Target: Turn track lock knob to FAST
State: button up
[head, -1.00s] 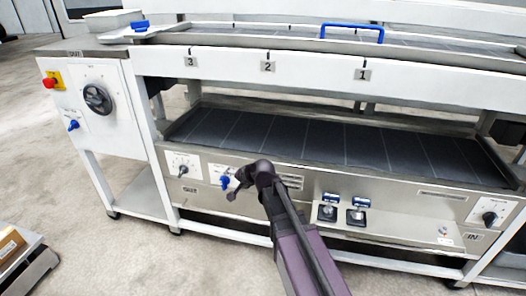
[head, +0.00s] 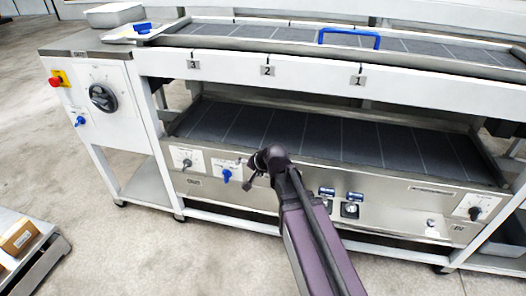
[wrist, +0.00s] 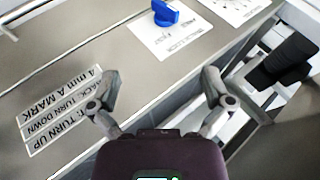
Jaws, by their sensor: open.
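A blue knob (head: 226,176) sits on a white label plate on the machine's lower front panel. In the wrist view the blue knob (wrist: 172,14) is at the top edge, partly cut off, on its plate; the print is too small to read. My gripper (head: 246,173) is just right of this knob in the head view, apart from it. In the wrist view my gripper (wrist: 158,80) has its two fingers spread, with nothing between them and the knob beyond them. A second blue knob (head: 80,121) is on the left end panel; I cannot tell which label reads track lock.
A black knob (head: 187,164) is left of the near blue knob. A printed instruction label (wrist: 62,112) lies on the panel in the wrist view. Blue-topped switches (head: 350,208) are to the right. A red button (head: 56,82) is at far left. Floor in front is clear.

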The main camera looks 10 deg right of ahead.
jog(key=s+d+r+n+g+h+p, duration=0.2)
jog(key=s+d+r+p, duration=0.3)
jog(key=r+p, duration=0.4)
jog(key=p, duration=0.2)
jog(key=shift+s+r+p, duration=0.15)
jog(key=shift+r+p, duration=0.1)
jog(key=shift+p, duration=0.1)
dwell(0.5)
jog(key=shift+s+d+g, duration=0.15)
jog(key=shift+g, duration=0.15)
jog(key=c, duration=0.6)
jog(key=s+d+n+g+h, duration=0.1)
jog(key=s+d, duration=0.2)
jog(key=s+d+f+n+g+h, duration=0.1)
jog(key=s+d, duration=0.2)
jog(key=s, duration=0.1)
jog(key=s+d+f+g+h, duration=0.1)
jog(key=s+d+g, duration=0.1)
jog(key=s+d, duration=0.1)
jog(key=shift+s+d+n+h, duration=0.1)
jog(key=shift+s+n+h, duration=0.05)
jog(key=shift+n+h, duration=0.2)
jog(key=shift+c, duration=0.3)
